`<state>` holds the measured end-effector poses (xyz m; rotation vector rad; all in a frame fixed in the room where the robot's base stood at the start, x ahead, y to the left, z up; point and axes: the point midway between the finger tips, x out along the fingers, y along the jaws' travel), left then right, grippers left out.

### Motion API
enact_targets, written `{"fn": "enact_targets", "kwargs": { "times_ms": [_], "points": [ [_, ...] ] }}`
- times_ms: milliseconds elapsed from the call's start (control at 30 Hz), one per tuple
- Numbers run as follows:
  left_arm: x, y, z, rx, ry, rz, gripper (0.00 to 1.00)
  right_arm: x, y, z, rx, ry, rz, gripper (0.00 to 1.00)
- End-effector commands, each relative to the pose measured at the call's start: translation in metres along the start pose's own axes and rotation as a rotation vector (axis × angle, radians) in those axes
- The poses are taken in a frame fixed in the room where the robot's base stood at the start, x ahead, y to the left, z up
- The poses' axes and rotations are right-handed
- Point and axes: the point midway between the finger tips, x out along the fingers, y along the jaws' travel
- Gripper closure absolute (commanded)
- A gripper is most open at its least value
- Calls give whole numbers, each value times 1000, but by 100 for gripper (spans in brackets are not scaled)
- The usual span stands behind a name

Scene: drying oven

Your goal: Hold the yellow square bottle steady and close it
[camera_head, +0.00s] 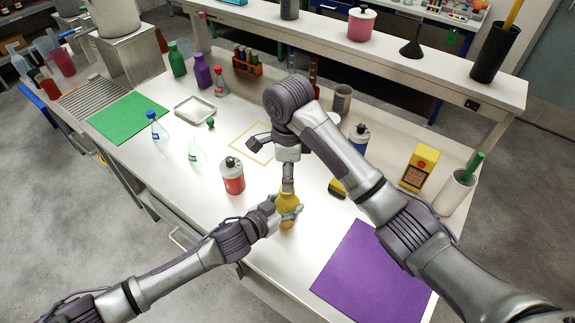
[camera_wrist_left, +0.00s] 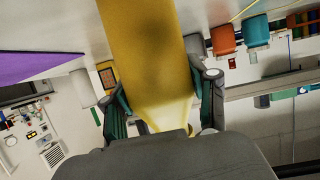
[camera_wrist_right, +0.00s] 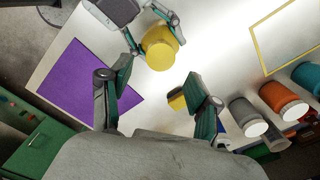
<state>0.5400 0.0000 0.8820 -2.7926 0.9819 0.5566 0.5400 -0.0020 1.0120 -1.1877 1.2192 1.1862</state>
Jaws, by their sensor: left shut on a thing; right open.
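The yellow bottle (camera_head: 289,200) stands near the front of the white table, partly hidden by both grippers. My left gripper (camera_head: 287,213) is shut around it from the left; in the left wrist view the yellow body (camera_wrist_left: 143,45) fills the space between the fingers (camera_wrist_left: 158,85). My right gripper (camera_head: 288,184) points down just above the bottle. In the right wrist view its fingers (camera_wrist_right: 158,72) are apart with nothing between them, and the bottle's round yellow top (camera_wrist_right: 160,47) shows beyond them. I cannot tell whether that top is a separate cap.
A purple mat (camera_head: 372,272) lies bare at the front right. A yellow outlined square (camera_head: 240,138) lies behind; flasks stand at left.

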Motion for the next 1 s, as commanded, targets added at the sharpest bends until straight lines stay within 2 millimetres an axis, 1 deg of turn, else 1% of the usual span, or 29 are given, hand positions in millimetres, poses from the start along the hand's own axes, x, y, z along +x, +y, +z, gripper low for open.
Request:
{"fn": "enact_targets", "kwargs": {
  "times_ms": [100, 1000],
  "points": [
    [0, 0, 0, 0, -1, 0, 100, -3, -1, 1, -278, 0, -5, 38],
    [0, 0, 0, 0, -1, 0, 100, -22, -2, 5, -2524, 12, -7, 38]
  ]
}}
